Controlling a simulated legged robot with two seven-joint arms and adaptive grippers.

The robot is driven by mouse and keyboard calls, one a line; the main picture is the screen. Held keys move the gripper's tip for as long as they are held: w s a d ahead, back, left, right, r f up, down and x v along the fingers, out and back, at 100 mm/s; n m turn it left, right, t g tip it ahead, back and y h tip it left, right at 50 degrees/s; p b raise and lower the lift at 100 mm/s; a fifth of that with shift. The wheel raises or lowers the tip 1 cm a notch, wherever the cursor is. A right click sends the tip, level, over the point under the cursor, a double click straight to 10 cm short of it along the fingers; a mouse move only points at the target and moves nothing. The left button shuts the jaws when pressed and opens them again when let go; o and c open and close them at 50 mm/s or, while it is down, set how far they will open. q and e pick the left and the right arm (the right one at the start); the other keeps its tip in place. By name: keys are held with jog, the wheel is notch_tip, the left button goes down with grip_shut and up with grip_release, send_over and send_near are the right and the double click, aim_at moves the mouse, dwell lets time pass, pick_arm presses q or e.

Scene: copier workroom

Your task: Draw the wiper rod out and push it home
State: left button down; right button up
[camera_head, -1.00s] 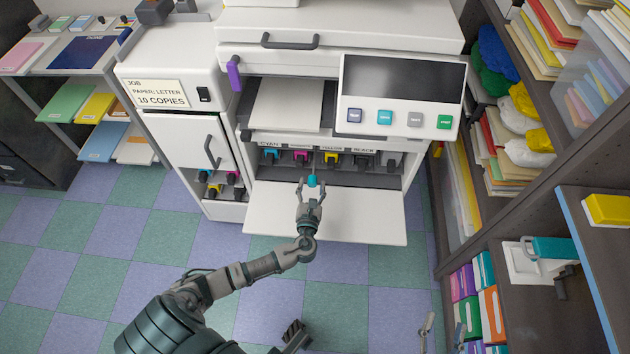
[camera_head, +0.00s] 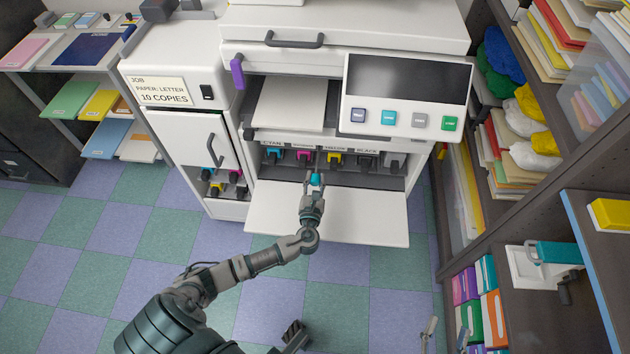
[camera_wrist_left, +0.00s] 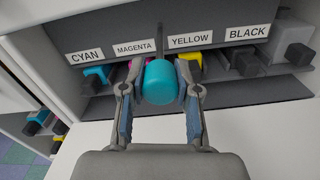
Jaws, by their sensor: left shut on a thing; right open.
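The wiper rod shows as a teal cylindrical end (camera_head: 316,180) in front of the copier's open lower bay. In the left wrist view the teal end (camera_wrist_left: 159,82) faces me, below the magenta and yellow labels. My right gripper (camera_head: 446,329) is open and empty at the bottom edge of the head view, only partly visible, away from the copier.
The copier's lowered front door (camera_head: 350,222) lies flat below the bay. Cyan (camera_head: 273,155), magenta (camera_head: 304,155), yellow (camera_head: 335,158) and black (camera_head: 366,161) cartridges line the bay. The control panel (camera_head: 404,95) overhangs at right. A shelf (camera_head: 520,215) stands further right. Floor in front is open.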

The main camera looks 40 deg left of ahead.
pick_arm(q)
jog(key=b+x, duration=0.1)
jog(key=x, duration=1)
pick_arm(e)
jog(key=shift+s+r+t, duration=0.3)
jog(key=shift+r+t, duration=0.15)
jog(key=shift+r, duration=0.1)
jog(key=shift+s+r+t, duration=0.25)
jog(key=shift+r+t, duration=0.2)
jog(key=shift+r, duration=0.05)
pick_arm(q)
jog(key=shift+w+a, duration=0.15)
jog(key=c, duration=0.8)
grip_release()
pick_arm(e)
jog(key=shift+w+f, duration=0.1)
jog(key=shift+w, duration=0.05)
pick_arm(q)
jog(key=v, duration=1.2)
jog(key=shift+f, duration=0.1)
